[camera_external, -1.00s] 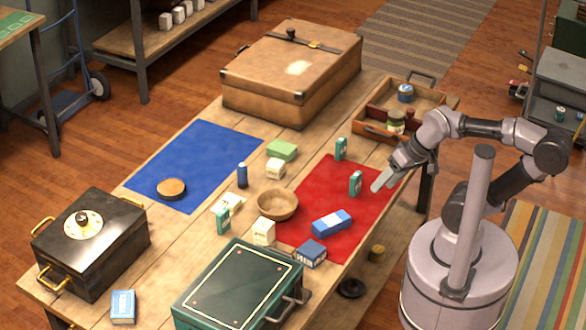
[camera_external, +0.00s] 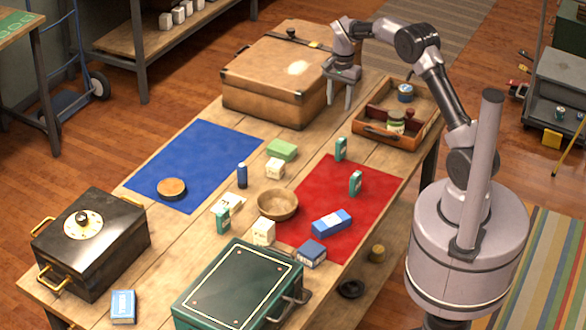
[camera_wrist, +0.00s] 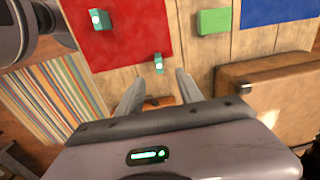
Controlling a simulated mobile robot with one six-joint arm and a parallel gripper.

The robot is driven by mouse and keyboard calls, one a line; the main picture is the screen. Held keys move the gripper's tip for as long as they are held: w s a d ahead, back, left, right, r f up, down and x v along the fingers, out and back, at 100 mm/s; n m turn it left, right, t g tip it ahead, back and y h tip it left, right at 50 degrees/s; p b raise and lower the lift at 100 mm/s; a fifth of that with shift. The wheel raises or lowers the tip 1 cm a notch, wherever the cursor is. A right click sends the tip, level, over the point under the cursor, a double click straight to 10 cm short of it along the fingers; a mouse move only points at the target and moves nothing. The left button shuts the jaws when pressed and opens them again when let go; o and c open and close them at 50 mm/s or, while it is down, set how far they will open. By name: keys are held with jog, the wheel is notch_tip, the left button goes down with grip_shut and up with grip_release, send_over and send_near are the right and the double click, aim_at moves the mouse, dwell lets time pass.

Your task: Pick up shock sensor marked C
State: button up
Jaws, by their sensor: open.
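Small teal boxes that look like the sensors stand on the table; their letters are too small to read, so I cannot tell which is C. One teal box (camera_external: 341,148) stands by the back edge of the red mat (camera_external: 375,185). A second teal box (camera_external: 355,183) stands on the mat, and a third teal box (camera_external: 223,220) is left of the wooden bowl. The wrist view shows two teal boxes, one (camera_wrist: 158,63) just beyond the fingertips and another (camera_wrist: 98,19) on the mat. My gripper (camera_external: 339,98) is open and empty, raised beside the suitcase, fingers pointing down.
The brown suitcase (camera_external: 270,85) and an open wooden tray (camera_external: 375,133) with jars flank my gripper. A wooden bowl (camera_external: 277,207), a green box (camera_external: 282,150) and blue boxes (camera_external: 332,222) share the table. The blue mat (camera_external: 205,150) is mostly clear.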

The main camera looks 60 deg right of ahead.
jog(key=d+f+m, duration=0.1)
jog(key=d+f, duration=0.2)
jog(key=b, duration=0.4)
send_near(341, 148)
jog(key=f, duration=0.2)
jog(key=w+d+f, duration=0.1)
jog(key=d+f, duration=0.1)
jog(key=f, duration=0.1)
jog(key=shift+w+d+f, duration=0.1)
jog(key=shift+w+f, duration=0.1)
jog(key=shift+f, duration=0.1)
jog(key=f+b, duration=0.3)
jog(key=f, duration=0.3)
jog(key=shift+a, duration=0.2)
jog(key=shift+s+r, duration=0.1)
jog(key=shift+r, duration=0.05)
jog(key=shift+c, duration=1.1)
grip_shut()
